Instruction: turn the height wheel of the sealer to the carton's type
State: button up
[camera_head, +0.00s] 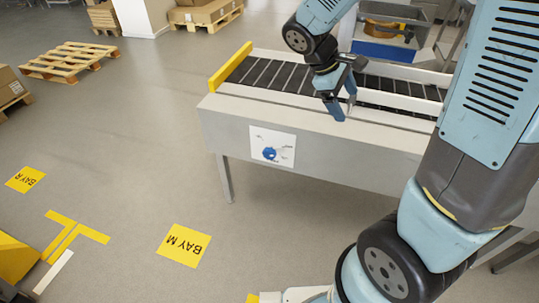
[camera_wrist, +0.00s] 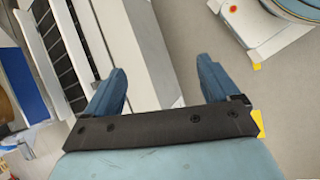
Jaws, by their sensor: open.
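A small blue wheel (camera_head: 269,153) sits on a white plate (camera_head: 285,140) with faint markings, on the front side of the roller conveyor (camera_head: 225,118). The markings are too small to read. A machine with a blue panel (camera_head: 384,50) and an orange-brown round part stands behind the conveyor; its blue panel also shows in the wrist view (camera_wrist: 22,85). My gripper (camera_head: 344,106) is open and empty above the conveyor's front rail, right of the wheel and higher. Its two blue fingers (camera_wrist: 162,66) are spread apart over the conveyor's edge. The wheel is not clearly visible in the wrist view.
Brown cartons (camera_head: 8,88) stand at the left edge near a wooden pallet (camera_head: 70,62). Yellow floor signs read BAY M (camera_head: 184,245) and BAY R (camera_head: 26,179). The rollers lie between raised rails.

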jog(key=w+a+f+n+t+h, duration=0.2)
jog(key=w+a+f+n+h, duration=0.4)
jog(key=f, duration=0.4)
jog(key=n+t+y, duration=0.6)
jog(key=n+t, duration=0.9)
jog(key=n, duration=1)
send_near(268, 156)
jog(key=x, duration=1.1)
jog(key=shift+d, duration=0.1)
jog(key=shift+c, duration=0.3)
jog(key=c, duration=1)
